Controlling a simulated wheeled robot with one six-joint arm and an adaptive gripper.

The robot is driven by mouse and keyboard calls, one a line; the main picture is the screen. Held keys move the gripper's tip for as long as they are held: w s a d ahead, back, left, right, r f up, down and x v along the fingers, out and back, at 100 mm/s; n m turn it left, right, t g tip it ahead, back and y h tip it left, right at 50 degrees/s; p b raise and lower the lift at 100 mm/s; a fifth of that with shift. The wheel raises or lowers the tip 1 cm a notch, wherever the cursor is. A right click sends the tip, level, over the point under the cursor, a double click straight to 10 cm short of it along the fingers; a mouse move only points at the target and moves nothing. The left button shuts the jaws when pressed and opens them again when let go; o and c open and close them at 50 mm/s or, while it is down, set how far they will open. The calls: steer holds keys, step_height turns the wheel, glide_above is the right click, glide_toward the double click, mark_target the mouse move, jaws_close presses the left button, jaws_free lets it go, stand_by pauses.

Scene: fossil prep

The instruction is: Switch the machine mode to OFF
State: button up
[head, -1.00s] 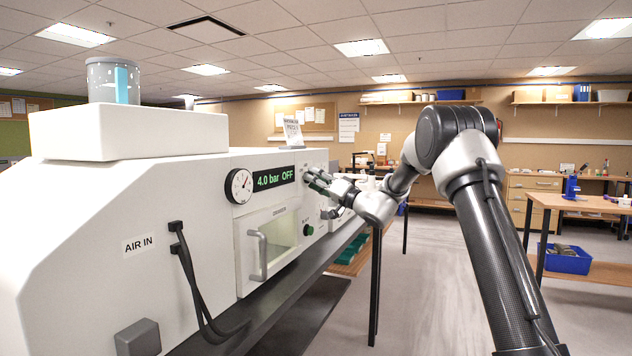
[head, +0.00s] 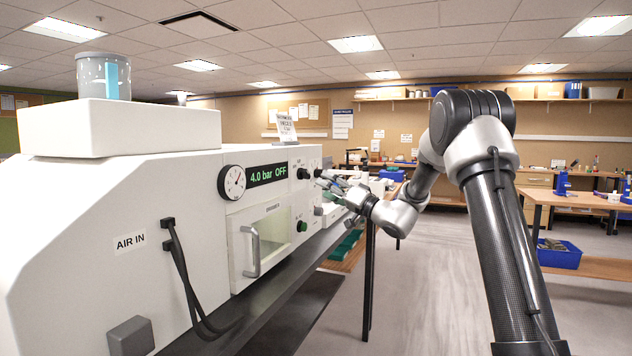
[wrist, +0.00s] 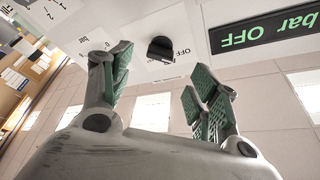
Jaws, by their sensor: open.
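The white machine (head: 150,215) fills the left of the head view. Its display (head: 267,175) reads "4.0 bar OFF", and "bar OFF" shows upside down in the wrist view (wrist: 265,32). A black mode knob (wrist: 161,49) sits on the panel in the wrist view, with an "OFF" label beside it. Black knobs also show on the panel in the head view (head: 303,173). My gripper (head: 325,180) is a little out from the panel, right of the knobs. In the wrist view its green-padded fingers (wrist: 160,85) are spread apart, with the knob beyond the gap, not touched.
A pressure gauge (head: 232,182) is left of the display. A wooden table (head: 570,200) with a blue bin (head: 558,254) stands at right. The floor between is clear.

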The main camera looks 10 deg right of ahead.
steer(key=shift+v, duration=1.85)
steer(key=shift+w, duration=0.1)
